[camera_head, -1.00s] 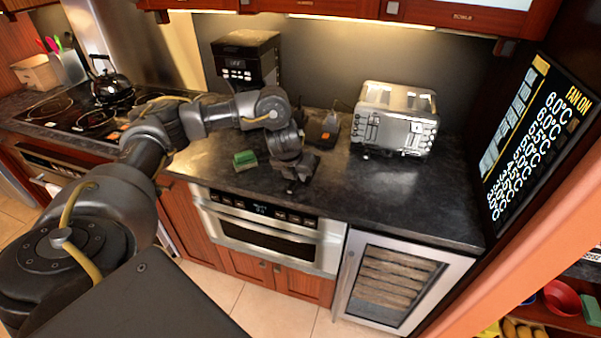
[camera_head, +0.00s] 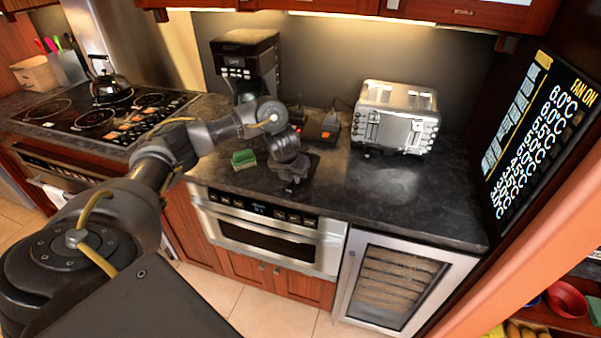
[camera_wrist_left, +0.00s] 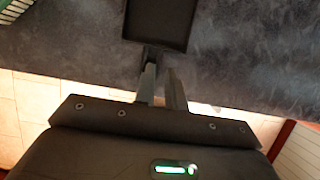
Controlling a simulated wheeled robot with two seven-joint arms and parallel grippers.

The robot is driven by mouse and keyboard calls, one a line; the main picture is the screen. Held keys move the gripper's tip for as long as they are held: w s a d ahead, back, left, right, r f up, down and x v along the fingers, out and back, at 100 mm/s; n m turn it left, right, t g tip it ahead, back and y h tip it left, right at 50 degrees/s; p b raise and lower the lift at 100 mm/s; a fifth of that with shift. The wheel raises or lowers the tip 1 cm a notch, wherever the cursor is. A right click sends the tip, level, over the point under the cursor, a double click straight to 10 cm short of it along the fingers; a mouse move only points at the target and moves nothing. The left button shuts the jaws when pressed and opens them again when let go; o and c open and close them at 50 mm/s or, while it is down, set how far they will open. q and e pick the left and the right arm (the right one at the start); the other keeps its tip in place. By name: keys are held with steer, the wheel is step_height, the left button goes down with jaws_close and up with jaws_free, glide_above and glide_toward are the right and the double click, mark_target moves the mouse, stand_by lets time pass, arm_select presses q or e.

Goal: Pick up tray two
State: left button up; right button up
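A flat black tray (camera_head: 311,165) lies on the dark counter above the microwave drawer, partly hidden behind my left wrist. In the left wrist view the tray (camera_wrist_left: 160,22) shows at the top, with a short handle tab pointing toward my fingers. I cannot read any number on it. My left gripper (camera_head: 291,186) is over the counter's front edge, at the near end of the tray. In the wrist view my left gripper (camera_wrist_left: 161,80) has its fingers apart, with their tips at the tab. I cannot tell whether they touch it. My right gripper is not in view.
A green sponge (camera_head: 244,159) lies left of the tray. A silver toaster (camera_head: 396,118) stands to the right and a coffee maker (camera_head: 246,66) behind. The microwave drawer (camera_head: 268,236) is closed below. The counter before the toaster is clear.

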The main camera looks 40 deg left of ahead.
mark_target(295, 185)
arm_select(q)
steer(key=p+x, duration=0.1)
steer(key=x, duration=0.3)
steer(key=shift+w, duration=0.1)
jaws_close()
